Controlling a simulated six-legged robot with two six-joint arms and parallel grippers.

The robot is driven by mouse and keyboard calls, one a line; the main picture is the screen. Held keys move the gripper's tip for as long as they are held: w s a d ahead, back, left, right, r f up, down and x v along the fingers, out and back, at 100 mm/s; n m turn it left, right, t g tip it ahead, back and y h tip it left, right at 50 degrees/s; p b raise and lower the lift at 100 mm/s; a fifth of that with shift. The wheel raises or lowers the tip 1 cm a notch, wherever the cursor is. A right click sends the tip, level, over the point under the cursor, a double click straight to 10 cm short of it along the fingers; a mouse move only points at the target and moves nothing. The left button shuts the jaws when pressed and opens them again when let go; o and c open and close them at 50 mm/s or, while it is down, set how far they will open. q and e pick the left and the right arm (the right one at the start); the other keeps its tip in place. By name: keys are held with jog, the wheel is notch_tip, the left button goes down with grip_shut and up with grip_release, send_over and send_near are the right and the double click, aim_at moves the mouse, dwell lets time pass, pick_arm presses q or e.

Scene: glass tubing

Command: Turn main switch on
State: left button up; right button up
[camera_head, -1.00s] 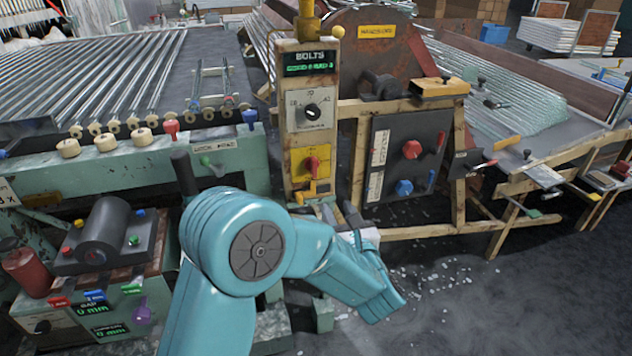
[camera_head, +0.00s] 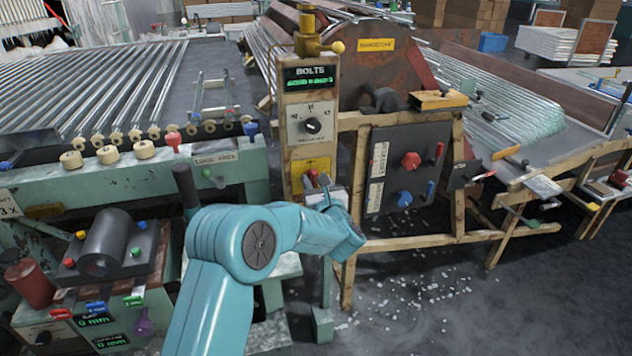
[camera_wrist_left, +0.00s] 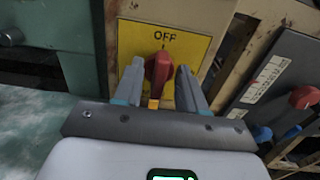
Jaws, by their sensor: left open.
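The red main switch (camera_wrist_left: 158,72) sits on a yellow plate (camera_wrist_left: 196,42), with the word OFF just above it. My left gripper (camera_wrist_left: 160,78) is open, with one finger on each side of the red handle; I cannot tell whether either finger touches it. In the head view, the yellow plate (camera_head: 319,163) is low on the wooden post, and the red handle (camera_head: 312,177) is partly hidden by my left gripper (camera_head: 318,186) in front of it. My right gripper is not in view.
Above the switch are a black dial (camera_head: 313,126) and a BOLTS display (camera_head: 309,76). To the right, a dark panel (camera_head: 392,150) carries red and blue knobs. A green machine bench (camera_head: 130,178) stands left. The floor has scattered glass bits.

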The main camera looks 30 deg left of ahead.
pick_arm(q)
grip_shut()
